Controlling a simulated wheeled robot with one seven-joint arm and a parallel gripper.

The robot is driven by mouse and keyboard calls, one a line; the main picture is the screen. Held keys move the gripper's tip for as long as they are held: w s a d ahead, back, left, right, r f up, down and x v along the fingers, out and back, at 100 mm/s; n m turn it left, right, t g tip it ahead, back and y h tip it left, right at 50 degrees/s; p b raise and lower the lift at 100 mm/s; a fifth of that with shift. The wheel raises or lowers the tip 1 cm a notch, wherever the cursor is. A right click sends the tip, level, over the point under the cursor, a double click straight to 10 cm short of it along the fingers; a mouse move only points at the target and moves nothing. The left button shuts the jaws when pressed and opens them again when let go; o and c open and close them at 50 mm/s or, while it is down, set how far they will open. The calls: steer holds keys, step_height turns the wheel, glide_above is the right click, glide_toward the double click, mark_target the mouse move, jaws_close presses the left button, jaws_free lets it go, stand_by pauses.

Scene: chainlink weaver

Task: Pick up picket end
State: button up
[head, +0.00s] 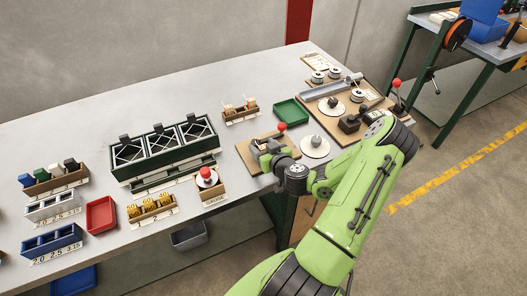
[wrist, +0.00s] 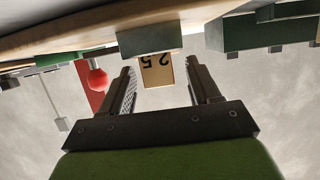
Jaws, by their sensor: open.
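I cannot make out a picket end for certain in either view. My gripper (head: 268,147) is over the wooden board (head: 243,152) near the table's right part, beside a red-knobbed lever (head: 282,127). In the wrist view my gripper (wrist: 159,72) is open, its two dark fingers apart. A tan tag marked 2.5 (wrist: 158,72) shows between the fingertips, below a green block (wrist: 150,43). No contact shows. The wrist picture appears upside down, with the red knob (wrist: 97,78) left of the fingers. The arm and gripper hide part of the board in the head view.
A green three-bay rack (head: 165,155), a green tray (head: 291,111) and a red tray (head: 101,215) stand on the grey table (head: 80,130). A white disc (head: 315,146) lies right of my gripper. A second board (head: 318,93) holds spools and a vice.

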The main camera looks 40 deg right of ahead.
steer(key=shift+x, duration=1.15)
steer(key=shift+s+r, duration=0.1)
steer(key=c, duration=1)
step_height(320, 180, up, 18)
steer(key=p, duration=0.4)
steer(key=shift+p, duration=0.4)
steer(key=shift+c, duration=0.2)
